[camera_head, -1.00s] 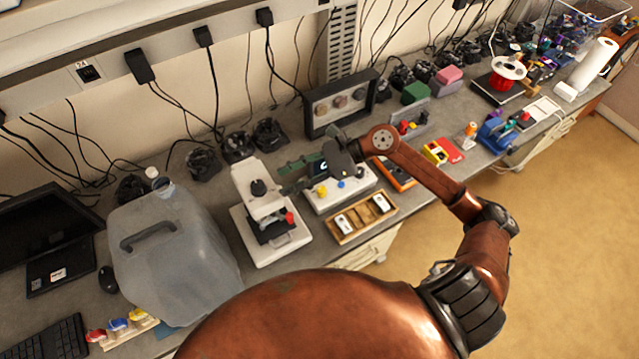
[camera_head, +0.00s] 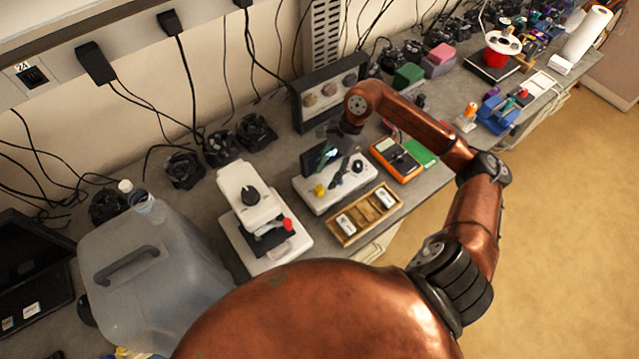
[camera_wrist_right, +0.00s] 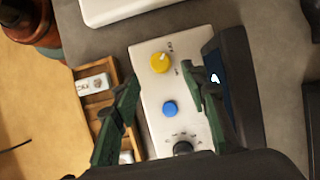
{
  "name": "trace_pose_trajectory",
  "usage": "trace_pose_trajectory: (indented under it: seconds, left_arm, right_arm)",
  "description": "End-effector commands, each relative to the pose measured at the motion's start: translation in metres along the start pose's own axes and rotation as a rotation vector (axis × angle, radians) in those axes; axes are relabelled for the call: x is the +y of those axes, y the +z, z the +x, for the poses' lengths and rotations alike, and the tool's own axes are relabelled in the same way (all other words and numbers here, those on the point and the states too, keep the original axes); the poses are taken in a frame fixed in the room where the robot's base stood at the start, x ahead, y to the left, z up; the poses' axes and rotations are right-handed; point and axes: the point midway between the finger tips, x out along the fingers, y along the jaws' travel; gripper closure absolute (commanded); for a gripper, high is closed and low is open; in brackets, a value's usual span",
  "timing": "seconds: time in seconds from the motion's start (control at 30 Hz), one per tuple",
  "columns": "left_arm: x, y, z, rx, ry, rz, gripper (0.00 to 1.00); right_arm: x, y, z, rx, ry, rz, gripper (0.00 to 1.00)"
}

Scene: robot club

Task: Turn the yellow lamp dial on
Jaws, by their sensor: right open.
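The yellow dial (camera_head: 319,190) is a round knob at the left end of a white control box (camera_head: 327,199) on the bench. In the right wrist view the yellow dial (camera_wrist_right: 160,62) has a pale pointer mark and small print beside it that I cannot read. A blue knob (camera_wrist_right: 170,108) and a black knob (camera_wrist_right: 182,148) share the panel. My right gripper (camera_wrist_right: 161,84) is open and empty, its green fingers spread above the box. The yellow dial lies just beyond the fingertips, apparently untouched. In the head view my right gripper (camera_head: 338,160) points down at the box. My left gripper is out of view.
A dark screen (camera_head: 312,158) stands along the box's back edge, close to one finger. A wooden tray (camera_head: 347,238) lies in front. A white microscope-like device (camera_head: 240,185) stands left, an orange multimeter (camera_head: 394,160) right.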

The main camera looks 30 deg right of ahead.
Motion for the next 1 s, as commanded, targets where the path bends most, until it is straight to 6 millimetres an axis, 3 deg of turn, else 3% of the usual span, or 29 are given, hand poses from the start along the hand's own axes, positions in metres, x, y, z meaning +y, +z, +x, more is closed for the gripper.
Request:
trace_pose_trajectory:
  seconds: [0.2, 0.4, 0.7, 1.0]
  left_arm:
    - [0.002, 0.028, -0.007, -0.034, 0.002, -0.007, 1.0]
    - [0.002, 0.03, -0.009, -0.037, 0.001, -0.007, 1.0]
    - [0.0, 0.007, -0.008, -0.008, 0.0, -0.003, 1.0]
    - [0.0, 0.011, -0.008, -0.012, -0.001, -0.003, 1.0]
  right_arm:
    - [-0.001, 0.004, 0.035, -0.004, 0.003, -0.005, 0.6]
    - [-0.001, 0.002, 0.052, -0.003, 0.002, -0.003, 0.6]
    - [0.0, 0.001, 0.054, -0.002, 0.0, -0.001, 0.6]
    - [0.0, 0.001, 0.054, -0.002, 0.0, -0.001, 0.8]
